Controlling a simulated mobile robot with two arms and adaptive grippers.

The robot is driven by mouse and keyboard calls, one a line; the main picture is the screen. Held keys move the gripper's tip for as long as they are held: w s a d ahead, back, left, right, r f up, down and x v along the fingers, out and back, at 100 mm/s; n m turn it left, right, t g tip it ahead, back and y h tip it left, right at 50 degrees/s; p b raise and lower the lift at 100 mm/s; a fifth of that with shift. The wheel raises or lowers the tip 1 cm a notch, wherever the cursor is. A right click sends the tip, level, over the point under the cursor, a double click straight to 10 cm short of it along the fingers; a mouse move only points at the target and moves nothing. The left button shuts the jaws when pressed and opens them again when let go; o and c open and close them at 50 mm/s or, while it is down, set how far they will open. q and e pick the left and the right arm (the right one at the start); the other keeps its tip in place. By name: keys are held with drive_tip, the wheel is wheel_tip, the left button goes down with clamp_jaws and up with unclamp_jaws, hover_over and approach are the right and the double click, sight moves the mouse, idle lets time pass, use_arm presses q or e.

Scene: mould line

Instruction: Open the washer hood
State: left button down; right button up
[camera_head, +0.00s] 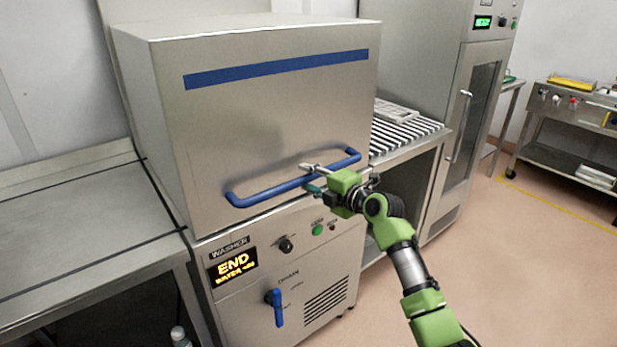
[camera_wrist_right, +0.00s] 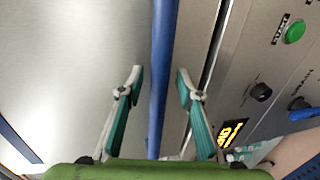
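The washer hood (camera_head: 265,125) is a large steel box with a blue stripe, sitting down on the washer body. Its blue bar handle (camera_head: 262,194) runs along the lower front. My right gripper (camera_head: 311,178) is at the right half of this handle. In the right wrist view, the handle (camera_wrist_right: 163,50) runs between the two fingertips of my right gripper (camera_wrist_right: 160,76), with a gap visible on each side. The fingers are open and do not appear to touch the bar. My left gripper is not in view.
The washer's front panel (camera_head: 300,262) has a lit END display (camera_head: 233,267), a green button (camera_head: 317,230) and a blue drain lever (camera_head: 278,308). A steel table (camera_head: 75,235) stands left, a roller conveyor (camera_head: 405,133) right.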

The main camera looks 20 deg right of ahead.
drive_tip(key=shift+w+a, duration=0.1)
drive_tip(key=shift+w, duration=0.1)
clamp_jaws()
drive_tip(key=shift+r, duration=0.1)
drive_tip(key=r+p, duration=0.2)
drive_tip(key=r, duration=0.4)
drive_tip(key=r+p, duration=0.1)
drive_tip(key=r, duration=0.5)
drive_tip(key=shift+w+d+r+p, duration=0.1)
drive_tip(key=shift+d+r+p, duration=0.1)
drive_tip(key=shift+r+p, duration=0.15)
drive_tip(key=p, duration=1.2)
approach(294, 50)
drive_tip(key=x, duration=0.4)
drive_tip(key=shift+w, duration=0.15)
